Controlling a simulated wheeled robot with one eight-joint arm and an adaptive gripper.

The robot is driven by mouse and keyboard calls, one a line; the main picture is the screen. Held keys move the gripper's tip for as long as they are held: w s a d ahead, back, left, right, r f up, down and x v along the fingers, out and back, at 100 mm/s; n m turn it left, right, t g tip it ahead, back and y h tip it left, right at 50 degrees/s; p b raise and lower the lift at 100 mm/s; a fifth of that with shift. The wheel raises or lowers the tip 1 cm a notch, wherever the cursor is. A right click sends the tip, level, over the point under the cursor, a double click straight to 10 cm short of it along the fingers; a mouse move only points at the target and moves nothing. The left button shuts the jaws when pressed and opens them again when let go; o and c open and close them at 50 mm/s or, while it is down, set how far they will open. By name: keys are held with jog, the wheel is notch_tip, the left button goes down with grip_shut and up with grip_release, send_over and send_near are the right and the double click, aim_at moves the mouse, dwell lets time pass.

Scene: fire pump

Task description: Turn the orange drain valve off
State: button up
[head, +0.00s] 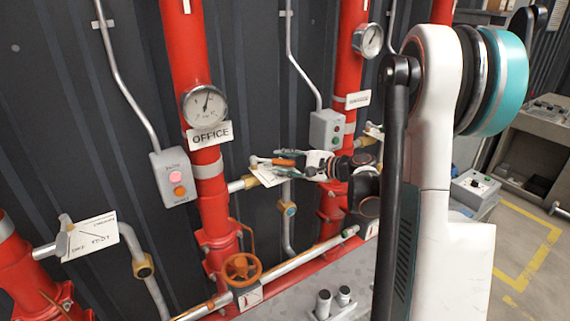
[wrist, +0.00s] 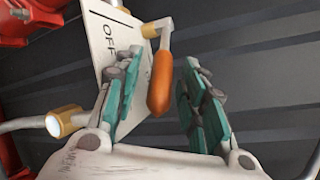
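The orange drain valve handle (wrist: 160,84) is a long lever on a metal stem in the wrist view. Its free end points toward my gripper's palm. In the head view a small orange part of it (head: 284,162) shows at the short brass branch of the middle red pipe. My gripper (wrist: 160,92) is open, with one teal-padded finger on each side of the handle. Gaps show between the handle and both fingers. A white plate (wrist: 103,45) with "OFF" lettering is behind the handle, partly covered by the left finger. In the head view my gripper (head: 287,160) partly hides the valve.
An orange handwheel (head: 241,269) is lower on the "OFFICE" red pipe (head: 185,55). Grey button boxes (head: 174,176) and (head: 326,130) hang on the dark corrugated wall. Another lever with a white plate (head: 90,237) is at left. A silver pipe (head: 295,262) runs low across.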

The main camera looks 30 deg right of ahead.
grip_shut()
